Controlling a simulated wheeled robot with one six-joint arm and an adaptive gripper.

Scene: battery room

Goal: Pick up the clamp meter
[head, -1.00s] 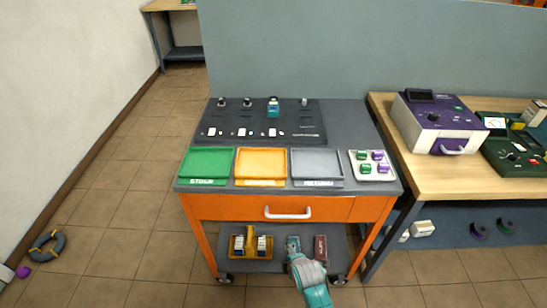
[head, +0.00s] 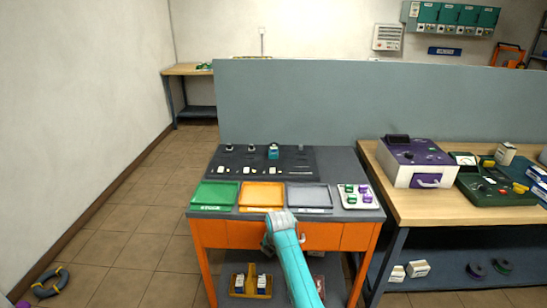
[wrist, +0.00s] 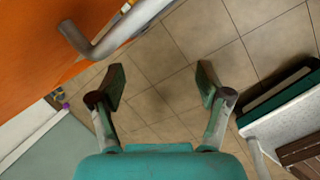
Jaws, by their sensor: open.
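I cannot pick out a clamp meter with certainty in either view. My gripper (wrist: 162,84) is open and empty in the wrist view, with tiled floor showing between its fingers. In the head view my gripper (head: 268,240) is in front of the orange cart's drawer, and its fingers are mostly hidden by my teal arm. The drawer handle (wrist: 105,38) is close by at the upper left of the wrist view.
The orange cart (head: 355,237) carries a green tray (head: 214,194), an orange tray (head: 262,195), a grey tray (head: 309,197) and a dark rack (head: 295,160). A wooden bench (head: 400,205) with a purple-and-white instrument (head: 416,160) stands at right.

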